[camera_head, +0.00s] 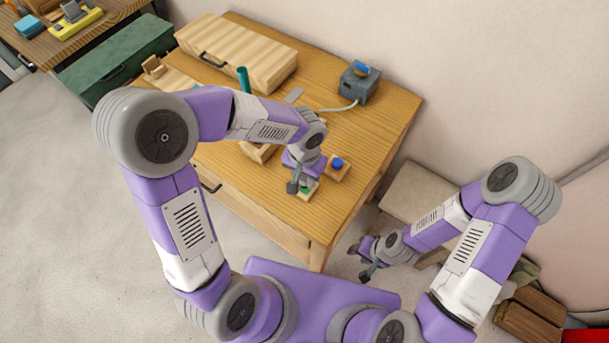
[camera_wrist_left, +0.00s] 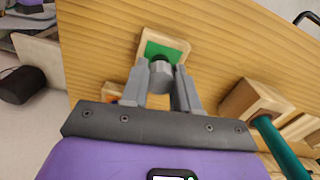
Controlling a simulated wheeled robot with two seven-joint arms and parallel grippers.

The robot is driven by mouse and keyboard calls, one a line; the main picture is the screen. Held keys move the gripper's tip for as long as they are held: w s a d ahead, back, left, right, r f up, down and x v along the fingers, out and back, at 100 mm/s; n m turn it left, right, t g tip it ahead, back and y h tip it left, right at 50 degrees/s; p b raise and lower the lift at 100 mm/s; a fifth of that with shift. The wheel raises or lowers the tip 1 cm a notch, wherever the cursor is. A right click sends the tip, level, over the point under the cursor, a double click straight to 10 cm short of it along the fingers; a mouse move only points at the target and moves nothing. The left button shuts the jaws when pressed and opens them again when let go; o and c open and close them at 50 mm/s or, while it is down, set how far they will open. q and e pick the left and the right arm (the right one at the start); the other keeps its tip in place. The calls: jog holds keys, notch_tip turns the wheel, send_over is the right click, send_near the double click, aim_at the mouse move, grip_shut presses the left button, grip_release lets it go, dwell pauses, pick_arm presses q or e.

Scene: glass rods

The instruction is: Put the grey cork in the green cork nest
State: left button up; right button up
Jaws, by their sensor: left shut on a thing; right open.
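My left gripper (camera_wrist_left: 162,67) is shut on the grey cork (camera_wrist_left: 160,78), a short grey cylinder. The green cork nest (camera_wrist_left: 176,46), a small wooden block with a green top and a dark hole, lies just past the fingertips in the left wrist view. The cork's far end is over or at the hole; I cannot tell whether it is inside. In the head view my left gripper (camera_head: 300,187) is at the green nest (camera_head: 312,187) near the table's edge, partly hiding it; the cork is not clear there. My right gripper (camera_head: 366,262) is open and empty, off the table.
A blue cork (camera_head: 338,163) sits on a wooden block beside the green nest. A teal rod (camera_head: 243,79) stands upright behind my left arm. A wooden case (camera_head: 240,50) and a grey box with a blue top (camera_head: 358,82) are farther back. The table's right side is clear.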

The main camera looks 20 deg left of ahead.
pick_arm(q)
jog(key=shift+f+b, duration=0.8)
jog(key=shift+r, duration=0.2)
jog(key=shift+r+p, duration=0.6)
jog(key=shift+p, duration=0.05)
jog(key=shift+f+b, duration=0.8)
jog(key=shift+b, duration=0.05)
dwell(1.0)
jog(key=o, duration=0.7)
notch_tip(320, 180, up, 11)
jog(key=p, duration=0.8)
jog(key=shift+r+p, duration=0.1)
jog(key=shift+p, duration=0.3)
